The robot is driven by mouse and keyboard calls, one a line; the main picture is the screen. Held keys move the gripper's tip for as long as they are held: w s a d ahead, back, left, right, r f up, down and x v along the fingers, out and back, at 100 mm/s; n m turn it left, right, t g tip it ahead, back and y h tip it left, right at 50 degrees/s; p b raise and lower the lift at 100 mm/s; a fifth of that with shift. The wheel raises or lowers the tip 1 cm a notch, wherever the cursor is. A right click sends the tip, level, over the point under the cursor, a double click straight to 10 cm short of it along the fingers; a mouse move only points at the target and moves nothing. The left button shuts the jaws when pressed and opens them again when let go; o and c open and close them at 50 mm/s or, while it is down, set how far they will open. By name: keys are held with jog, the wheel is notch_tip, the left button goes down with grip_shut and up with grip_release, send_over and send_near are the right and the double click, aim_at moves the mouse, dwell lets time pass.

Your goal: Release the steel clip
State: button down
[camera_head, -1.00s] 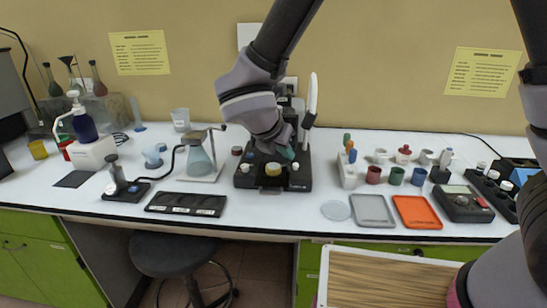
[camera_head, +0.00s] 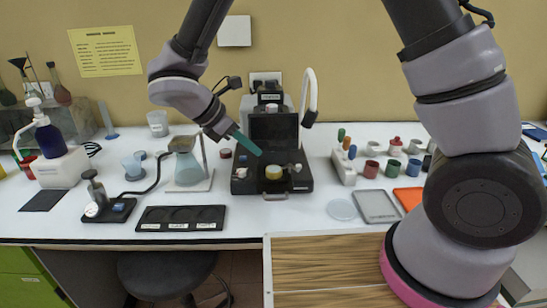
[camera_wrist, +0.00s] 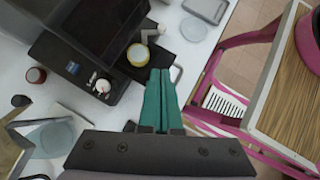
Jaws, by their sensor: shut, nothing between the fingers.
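The black instrument (camera_head: 245,184) stands open on the white bench, its dark lid raised at the back. A yellow-rimmed round cup (camera_head: 273,172) sits on its base and also shows in the wrist view (camera_wrist: 138,54). A small metal part, likely the steel clip (camera_head: 294,167), lies beside the cup on the right; in the wrist view a thin metal loop (camera_wrist: 178,72) shows there. Whether it is latched I cannot tell. My gripper (camera_head: 259,153) has teal fingers pressed together, empty, above and left of the cup. In the wrist view the fingertips (camera_wrist: 160,72) appear just beside the cup and loop.
A flask on a stand (camera_head: 188,170) is left of the instrument, and a black three-well tray (camera_head: 180,218) is in front of it. A white hose (camera_head: 311,92) rises at the back right. A grey tray (camera_head: 376,206) and colored cups are to the right.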

send_near(292, 166)
jog(key=s+f, duration=0.1)
jog(key=s+d+f, duration=0.1)
jog(key=f, duration=0.1)
jog(key=shift+s+f, duration=0.25)
jog(key=shift+s, duration=0.1)
jog(key=shift+w+d+f, duration=0.1)
jog(key=shift+w+d, duration=0.15)
jog(key=shift+d, duration=0.3)
jog(key=shift+w+d, duration=0.3)
jog(key=shift+d, duration=0.2)
jog(key=shift+w+d+f, duration=0.1)
jog(key=shift+w+d, duration=0.25)
jog(key=shift+d, duration=0.25)
